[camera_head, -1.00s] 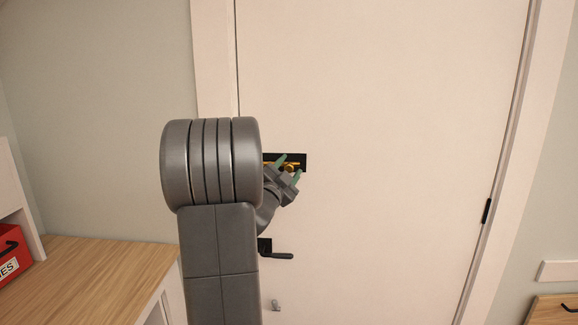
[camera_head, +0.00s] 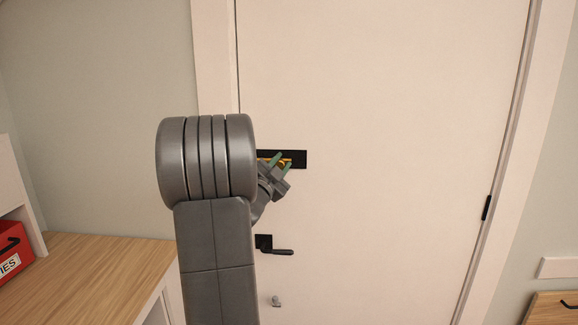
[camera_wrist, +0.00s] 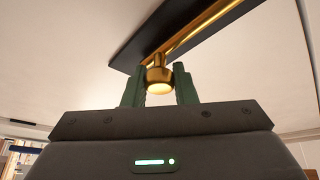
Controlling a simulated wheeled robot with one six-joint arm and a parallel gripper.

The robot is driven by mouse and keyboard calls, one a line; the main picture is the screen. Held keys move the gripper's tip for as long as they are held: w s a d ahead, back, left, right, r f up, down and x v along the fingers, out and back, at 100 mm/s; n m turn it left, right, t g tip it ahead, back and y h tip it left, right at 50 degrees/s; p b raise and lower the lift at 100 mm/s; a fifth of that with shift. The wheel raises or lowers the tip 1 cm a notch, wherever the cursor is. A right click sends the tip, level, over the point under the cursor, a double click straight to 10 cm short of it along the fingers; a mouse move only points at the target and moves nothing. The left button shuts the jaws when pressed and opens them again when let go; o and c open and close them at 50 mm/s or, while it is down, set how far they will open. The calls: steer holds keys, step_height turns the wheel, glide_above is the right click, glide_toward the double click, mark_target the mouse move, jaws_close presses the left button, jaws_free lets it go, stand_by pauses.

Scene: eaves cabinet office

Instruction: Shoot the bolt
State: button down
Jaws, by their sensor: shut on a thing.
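The bolt is a brass rod (camera_wrist: 200,30) on a black backplate (camera_head: 299,159), fixed to the cream door (camera_head: 390,150). In the wrist view its round brass knob (camera_wrist: 159,78) sits between the two green fingers of my gripper (camera_wrist: 160,88). In the head view my gripper (camera_head: 281,162) is at the backplate, its fingers over the middle of it. The fingers are shut on the knob. My arm hides the left end of the backplate, so I cannot see how far the rod reaches toward the door frame.
A black door handle (camera_head: 280,251) is below the bolt, with a small metal fitting (camera_head: 276,300) lower down. A wooden counter (camera_head: 90,270) with a red box (camera_head: 12,250) stands at the left. A black hinge (camera_head: 487,207) is on the door's right edge.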

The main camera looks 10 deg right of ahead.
steer(key=shift+w+a, duration=0.2)
steer(key=shift+a, duration=0.35)
steer(key=shift+w+a, duration=0.15)
steer(key=shift+a, duration=0.35)
steer(key=c, duration=1.6)
jaws_free()
steer(key=o, duration=0.4)
steer(key=shift+a, duration=0.15)
steer(key=b+v, duration=0.3)
steer(key=v, duration=1)
steer(key=shift+s+a, duration=0.15)
steer(key=shift+s, duration=0.2)
steer(key=shift+w, duration=0.1)
